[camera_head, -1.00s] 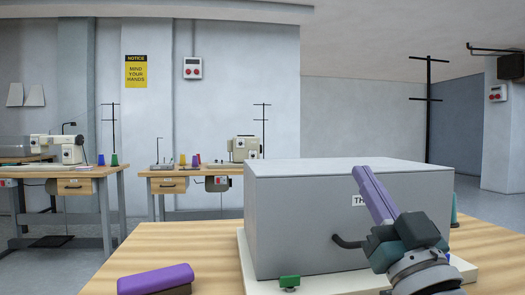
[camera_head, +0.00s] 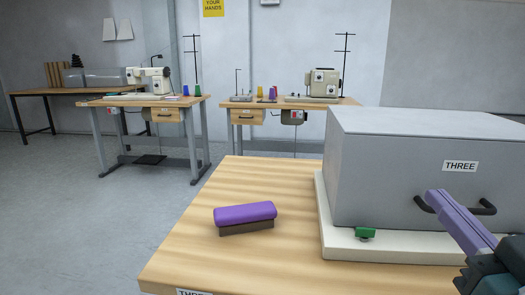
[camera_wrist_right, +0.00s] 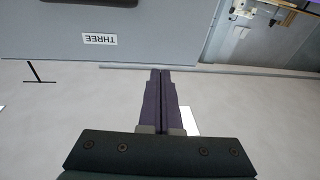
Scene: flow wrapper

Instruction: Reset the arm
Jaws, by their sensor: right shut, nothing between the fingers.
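My right gripper (camera_head: 434,196) comes in from the lower right of the head view. Its long purple fingers are shut together, with nothing between them. In the head view it overlaps the black handle (camera_head: 482,208) of a large grey box labelled THREE (camera_head: 385,170); I cannot tell whether they touch. In the right wrist view the closed fingers (camera_wrist_right: 161,72) point up the picture, with the grey box front (camera_wrist_right: 165,25) and its upside-down label beyond them. My left gripper is not in view.
Sewing tables (camera_head: 135,102) stand behind. The table's front left is clear, and open floor (camera_head: 70,190) lies beyond.

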